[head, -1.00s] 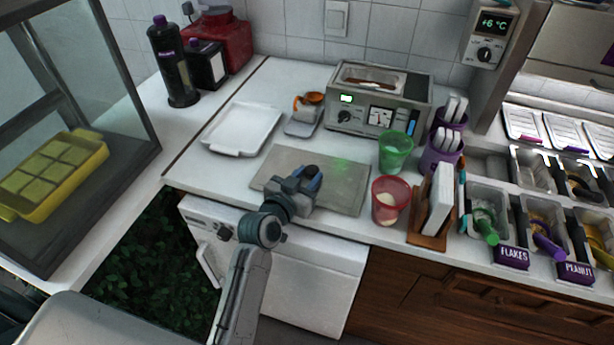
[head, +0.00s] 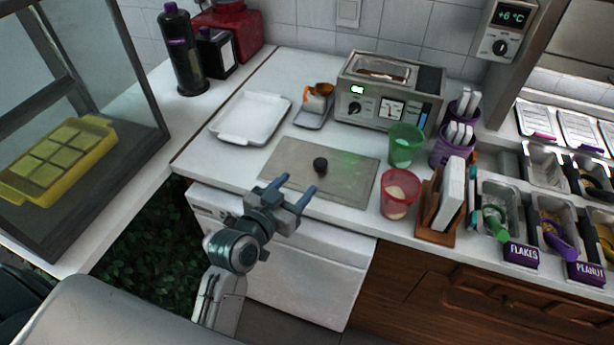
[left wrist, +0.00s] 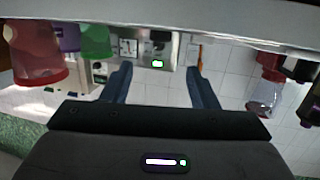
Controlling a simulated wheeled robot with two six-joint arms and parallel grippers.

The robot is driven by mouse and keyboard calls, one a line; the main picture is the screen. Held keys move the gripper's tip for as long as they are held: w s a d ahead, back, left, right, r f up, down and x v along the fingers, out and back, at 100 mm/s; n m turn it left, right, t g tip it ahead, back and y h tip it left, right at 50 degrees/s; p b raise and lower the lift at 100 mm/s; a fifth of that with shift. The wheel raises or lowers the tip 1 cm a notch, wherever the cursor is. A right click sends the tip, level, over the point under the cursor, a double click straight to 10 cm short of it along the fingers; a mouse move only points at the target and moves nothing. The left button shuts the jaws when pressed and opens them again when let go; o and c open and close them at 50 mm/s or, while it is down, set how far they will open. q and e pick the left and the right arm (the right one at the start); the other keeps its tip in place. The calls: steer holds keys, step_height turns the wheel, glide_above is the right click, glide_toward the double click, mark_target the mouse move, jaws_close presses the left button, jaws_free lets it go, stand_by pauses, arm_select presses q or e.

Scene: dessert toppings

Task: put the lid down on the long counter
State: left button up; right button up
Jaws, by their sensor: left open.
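A round black knob (head: 320,165), which looks like the lid's handle, stands on the grey rectangular mat (head: 285,160) on the long counter (head: 195,150). I cannot tell the edges of the lid's plate from the mat. My left gripper (head: 297,186) is open and empty in the head view, at the counter's front edge, apart from the knob and nearer to me. In the left wrist view its two fingers (left wrist: 160,84) are spread with nothing between them. My right gripper is not in view.
A white tray (head: 227,136) lies left of the mat. A green cup (head: 404,147), a red cup (head: 398,205) and a wooden holder (head: 434,231) stand to its right. A steel machine (head: 388,112) stands behind. Topping bins are at the far right.

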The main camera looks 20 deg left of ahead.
arm_select(q)
steer(key=v, duration=0.2)
steer(key=shift+s+a, duration=0.1)
steer(key=shift+s, duration=0.2)
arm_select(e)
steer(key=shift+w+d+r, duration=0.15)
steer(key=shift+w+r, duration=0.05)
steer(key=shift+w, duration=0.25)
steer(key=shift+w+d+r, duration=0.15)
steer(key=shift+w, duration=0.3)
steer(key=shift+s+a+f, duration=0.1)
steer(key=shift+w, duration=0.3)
